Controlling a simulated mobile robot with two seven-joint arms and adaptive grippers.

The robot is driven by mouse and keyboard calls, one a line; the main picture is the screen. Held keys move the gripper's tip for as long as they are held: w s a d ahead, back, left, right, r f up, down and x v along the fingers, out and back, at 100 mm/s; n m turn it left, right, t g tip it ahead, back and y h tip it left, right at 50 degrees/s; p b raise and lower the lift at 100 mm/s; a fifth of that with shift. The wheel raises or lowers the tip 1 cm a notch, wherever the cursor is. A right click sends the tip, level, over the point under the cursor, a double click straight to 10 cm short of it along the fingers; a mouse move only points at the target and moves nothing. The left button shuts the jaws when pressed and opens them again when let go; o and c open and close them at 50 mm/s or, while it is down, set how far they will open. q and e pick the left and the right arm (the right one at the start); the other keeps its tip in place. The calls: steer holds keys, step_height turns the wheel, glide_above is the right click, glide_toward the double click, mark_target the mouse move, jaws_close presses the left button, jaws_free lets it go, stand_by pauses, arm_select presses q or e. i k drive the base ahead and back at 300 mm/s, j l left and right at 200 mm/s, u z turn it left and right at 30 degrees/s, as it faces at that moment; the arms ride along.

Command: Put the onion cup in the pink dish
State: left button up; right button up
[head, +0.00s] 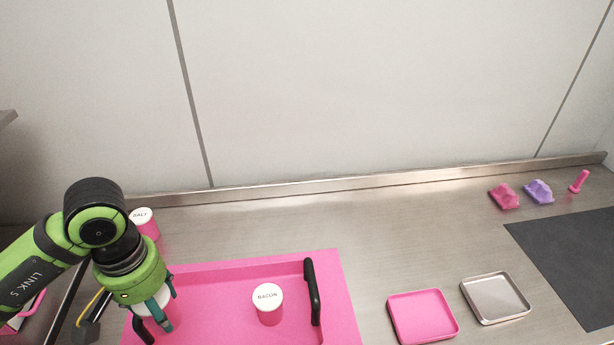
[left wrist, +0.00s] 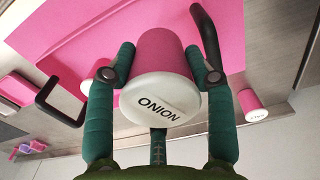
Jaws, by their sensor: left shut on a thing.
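The onion cup (left wrist: 160,70) is a pink drum with a white lid marked ONION. In the left wrist view it sits between the teal fingers of my left gripper (left wrist: 160,85), which is shut on it. In the head view my left gripper (head: 157,312) is over the left end of the pink tray (head: 225,290), and the cup (head: 150,298) is mostly hidden behind the fingers. The pink dish (head: 422,316) is a shallow, empty square on the counter, right of the tray. My right gripper does not show.
The bacon cup (head: 268,305) stands in the tray near its black right handle (head: 312,292). The salt cup (head: 146,225) stands behind the tray. A metal dish (head: 496,298) is right of the pink dish. Pink (head: 503,196) and purple (head: 538,192) items lie at the back right.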

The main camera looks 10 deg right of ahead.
mark_target(421, 317)
steer(key=k+l, duration=0.15)
steer(key=l, duration=0.25)
steer(key=k+l, duration=0.1)
steer(key=l, duration=0.3)
steer(key=k+l, duration=0.15)
steer(key=l, duration=0.2)
steer(key=k+l, duration=0.1)
steer(key=l, duration=0.3)
steer(key=i+l, duration=0.15)
steer(key=l, duration=0.15)
steer(key=i+l, duration=0.15)
steer(key=l, duration=0.2)
